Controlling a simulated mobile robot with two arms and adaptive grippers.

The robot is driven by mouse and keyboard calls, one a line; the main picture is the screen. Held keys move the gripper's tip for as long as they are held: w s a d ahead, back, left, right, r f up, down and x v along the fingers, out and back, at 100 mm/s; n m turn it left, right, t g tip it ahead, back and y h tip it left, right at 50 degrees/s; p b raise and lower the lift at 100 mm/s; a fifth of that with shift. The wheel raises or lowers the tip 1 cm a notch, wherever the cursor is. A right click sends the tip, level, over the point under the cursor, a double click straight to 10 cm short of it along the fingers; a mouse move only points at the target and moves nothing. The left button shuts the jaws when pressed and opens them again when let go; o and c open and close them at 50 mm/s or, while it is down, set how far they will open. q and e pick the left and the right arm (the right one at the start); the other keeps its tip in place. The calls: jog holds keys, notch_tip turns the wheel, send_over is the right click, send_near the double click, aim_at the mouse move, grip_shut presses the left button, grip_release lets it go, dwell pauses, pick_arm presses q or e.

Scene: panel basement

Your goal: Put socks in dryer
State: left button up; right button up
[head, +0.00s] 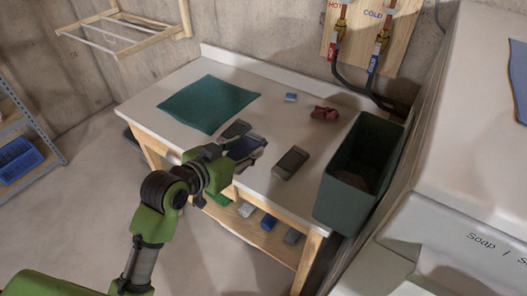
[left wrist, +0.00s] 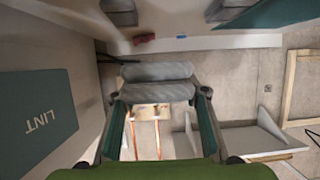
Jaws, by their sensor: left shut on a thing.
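My left gripper (head: 222,145) is over the front edge of the white-topped table (head: 317,112). In the left wrist view its fingers (left wrist: 155,98) are shut on a grey rolled pair of socks (left wrist: 155,73), which lies across between the fingertips. A dark grey rolled pair (head: 290,162) lies on the table to the right of the gripper. My right gripper is not in view. I cannot identify a dryer opening in these frames.
A dark green bin (head: 357,165), marked LINT in the left wrist view (left wrist: 37,118), stands at the table's right end. A teal cloth (head: 208,103), a red item (head: 324,113) and a small blue item (head: 291,97) lie on the table. A white appliance (head: 470,150) stands right.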

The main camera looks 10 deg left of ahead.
pick_arm(q)
jog(key=shift+w+d+r, duration=0.15)
jog(key=shift+w+r, duration=0.05)
jog(key=shift+w, duration=0.05)
jog(key=shift+w, duration=0.1)
jog(key=w+f, duration=0.2)
jog(key=w, duration=0.2)
jog(key=w+d+f+p, duration=0.1)
jog(key=w+f, duration=0.2)
jog(key=w, duration=0.1)
jog(key=w+f+p, duration=0.1)
jog(key=w+f, duration=0.2)
jog(key=w, duration=0.1)
jog(key=shift+w+d+f, duration=0.1)
jog(key=shift+w+d, duration=0.05)
jog(key=shift+d, duration=0.15)
jog(key=shift+w+d+f, duration=0.1)
jog(key=shift+w+f, duration=0.45)
jog(key=shift+f, duration=0.2)
notch_tip(320, 180, down, 3)
jog(key=shift+w+r+p, duration=0.15)
jog(key=shift+r+p, duration=0.05)
jog(key=shift+p, duration=0.45)
jog(key=shift+f, duration=0.15)
